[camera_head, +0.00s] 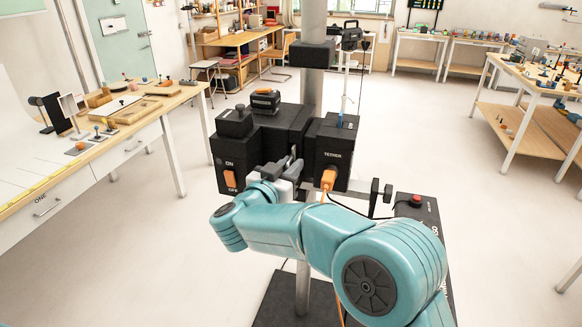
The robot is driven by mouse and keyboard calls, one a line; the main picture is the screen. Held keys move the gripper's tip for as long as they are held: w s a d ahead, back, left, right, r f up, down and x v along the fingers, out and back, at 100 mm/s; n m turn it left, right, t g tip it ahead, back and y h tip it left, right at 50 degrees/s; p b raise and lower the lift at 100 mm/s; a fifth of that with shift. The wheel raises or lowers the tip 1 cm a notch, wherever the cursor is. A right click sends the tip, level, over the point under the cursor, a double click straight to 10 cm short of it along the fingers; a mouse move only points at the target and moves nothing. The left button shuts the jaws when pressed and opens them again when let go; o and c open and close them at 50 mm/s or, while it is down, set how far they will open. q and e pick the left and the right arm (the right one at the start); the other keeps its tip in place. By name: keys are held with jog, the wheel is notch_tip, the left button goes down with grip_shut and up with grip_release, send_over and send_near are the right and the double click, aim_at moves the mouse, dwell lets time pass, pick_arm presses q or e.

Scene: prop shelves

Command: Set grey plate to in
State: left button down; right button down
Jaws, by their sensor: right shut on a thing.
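A black machine (262,150) is mounted on a grey post. It has an orange ON/OFF switch (230,179) at left and a box marked TETHER (333,150) at right, with an orange plug (328,180) in its front. My right gripper (287,169) is at the machine's front, between the switch and the TETHER box. It is shut on a small grey part there, which seems to be the grey plate (292,163). The jaws and wrist hide most of it, so I cannot tell how far in it sits. My left gripper is not in view.
A black block (302,54) sits higher on the post. An orange cable hangs from the plug. A black panel with a red button (416,200) is at lower right. A bench with a drawer (95,150) stands at left, and tables (530,85) at right. The floor between is clear.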

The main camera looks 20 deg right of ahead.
jog(key=shift+w+d, duration=0.2)
jog(key=shift+d, duration=0.2)
jog(key=c, duration=1.3)
grip_release()
jog(key=shift+o, duration=0.5)
jog(key=shift+d, duration=0.1)
jog(key=shift+s, duration=0.1)
jog(key=shift+a, duration=0.2)
